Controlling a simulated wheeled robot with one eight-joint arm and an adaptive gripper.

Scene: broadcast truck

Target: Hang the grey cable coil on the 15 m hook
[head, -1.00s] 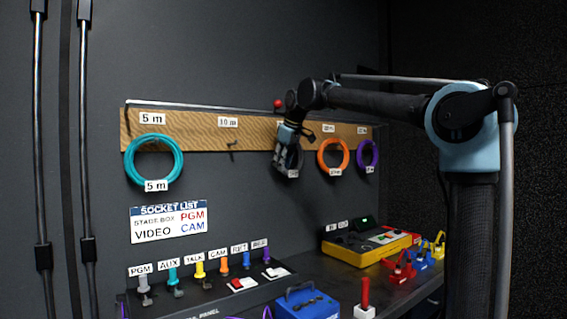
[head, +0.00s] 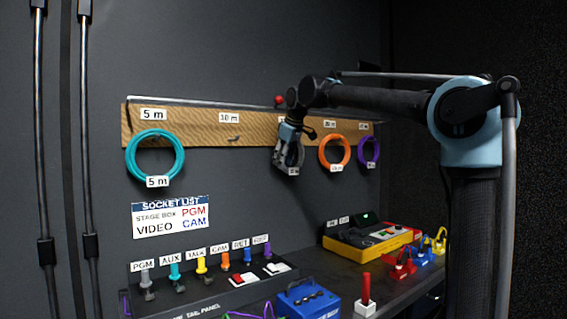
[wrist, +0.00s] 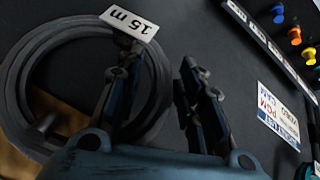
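The grey cable coil (wrist: 30,65) with its white "15 m" tag (wrist: 128,22) fills the left of the wrist view. A peg-like hook (wrist: 45,126) on the brown board shows inside the ring, so the coil is around it; whether the coil rests on it cannot be told. My gripper (wrist: 160,70) is open, one finger over the ring's inner side and the other outside it, with a dark gap beside the outer finger. In the head view my gripper (head: 287,160) is at the board's middle, partly hiding the coil (head: 300,156) and the 15 m label.
The brown board (head: 190,133) also holds a teal coil (head: 130,158) at left, an empty 10 m hook (head: 234,139), and orange (head: 323,152) and purple coils (head: 362,150) close to the right. Below are a socket panel (head: 200,297) and a yellow box (head: 350,248).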

